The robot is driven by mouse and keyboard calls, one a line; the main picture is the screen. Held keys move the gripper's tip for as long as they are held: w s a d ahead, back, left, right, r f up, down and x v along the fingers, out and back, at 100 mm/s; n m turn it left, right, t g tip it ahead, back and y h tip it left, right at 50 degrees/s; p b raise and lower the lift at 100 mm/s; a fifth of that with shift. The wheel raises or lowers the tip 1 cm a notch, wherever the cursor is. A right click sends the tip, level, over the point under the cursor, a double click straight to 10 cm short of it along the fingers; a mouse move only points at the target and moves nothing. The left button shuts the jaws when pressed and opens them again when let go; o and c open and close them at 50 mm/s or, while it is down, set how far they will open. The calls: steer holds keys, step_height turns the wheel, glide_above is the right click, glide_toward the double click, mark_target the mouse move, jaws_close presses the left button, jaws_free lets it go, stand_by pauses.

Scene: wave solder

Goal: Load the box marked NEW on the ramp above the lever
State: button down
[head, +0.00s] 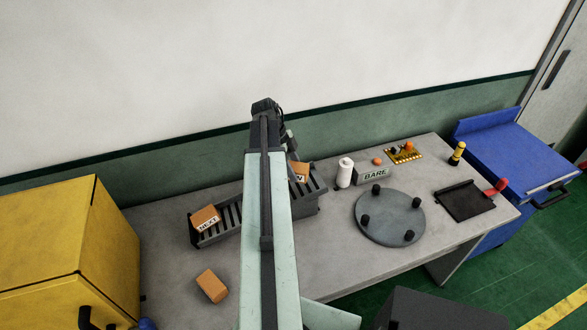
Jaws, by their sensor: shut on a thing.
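The ramp (232,228) is a dark slatted rack on the grey bench, its middle hidden behind my arm. An orange-brown box (299,169) with a white label, of which only a "W" shows, is at the ramp's right part; the rest of the label is hidden by my arm. My gripper (290,150) is mostly hidden by the arm, just above this box, and is shut on it. I cannot tell whether the box touches the ramp. A box marked NEXT (205,218) lies on the ramp's left part. I cannot make out a lever.
A plain orange-brown box (212,286) lies on the bench (330,270) in front of the ramp. To the right stand a white bottle (345,172), a BARE sign (374,175) and a round grey plate (390,216) with black posts. A yellow cabinet (60,240) is at left.

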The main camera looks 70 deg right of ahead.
steer(key=shift+s+f+b, duration=0.1)
steer(key=shift+f+b, duration=1.8)
steer(key=shift+f, duration=0.25)
steer(key=shift+f+b, duration=0.4)
steer(key=c, duration=0.6)
jaws_free()
steer(key=shift+o, duration=0.2)
steer(key=p+v, duration=0.7)
steer(key=shift+r, duration=0.5)
steer(key=shift+f, duration=0.1)
